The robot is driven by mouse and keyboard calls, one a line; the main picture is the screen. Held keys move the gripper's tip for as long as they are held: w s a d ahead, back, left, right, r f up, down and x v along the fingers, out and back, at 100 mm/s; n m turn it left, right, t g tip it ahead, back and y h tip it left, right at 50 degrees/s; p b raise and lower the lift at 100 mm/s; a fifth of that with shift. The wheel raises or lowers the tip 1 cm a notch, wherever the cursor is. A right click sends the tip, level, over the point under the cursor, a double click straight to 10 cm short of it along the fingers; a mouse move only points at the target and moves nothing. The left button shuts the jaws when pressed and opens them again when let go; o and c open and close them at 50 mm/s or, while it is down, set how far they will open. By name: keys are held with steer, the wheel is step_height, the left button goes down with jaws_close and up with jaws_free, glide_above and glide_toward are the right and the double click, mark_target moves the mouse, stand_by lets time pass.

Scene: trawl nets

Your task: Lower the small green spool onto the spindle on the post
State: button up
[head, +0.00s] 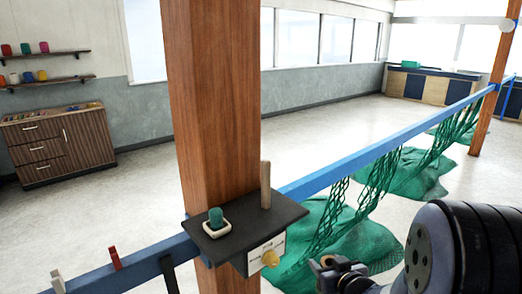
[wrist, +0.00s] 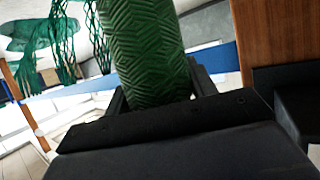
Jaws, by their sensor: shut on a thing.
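My gripper (wrist: 158,92) is shut on a green spool (wrist: 145,45) with a herringbone-wound surface, which fills the upper middle of the wrist view. The spool's far end runs out of that picture. The wooden post (head: 212,100) carries a dark shelf (head: 245,226), with an upright pale wooden spindle (head: 265,185) standing bare at its back right. The post also shows at the right of the wrist view (wrist: 268,32). My arm is at the lower right of the head view, right of the shelf; the held spool cannot be made out there.
A small green piece (head: 215,217) on a white base sits on the shelf, left of the spindle. A blue rail (head: 380,147) with green nets (head: 345,232) runs past the post. Red (head: 114,257) and white pegs (head: 58,281) stand on it.

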steer(key=s+a+r+n+g+y, duration=0.1)
steer(key=s+a+r+n+y, duration=0.1)
steer(key=r, duration=1.1)
steer(key=s+a+r+n+g+y, duration=0.1)
steer(key=s+a+r+n+y, duration=0.1)
steer(key=r, duration=1.2)
steer(key=s+a+r+n+g+y, duration=0.2)
steer(key=r+n+y, duration=0.1)
steer(key=r, duration=1.1)
steer(key=shift+s+a, duration=0.25)
steer(key=shift+s, duration=0.15)
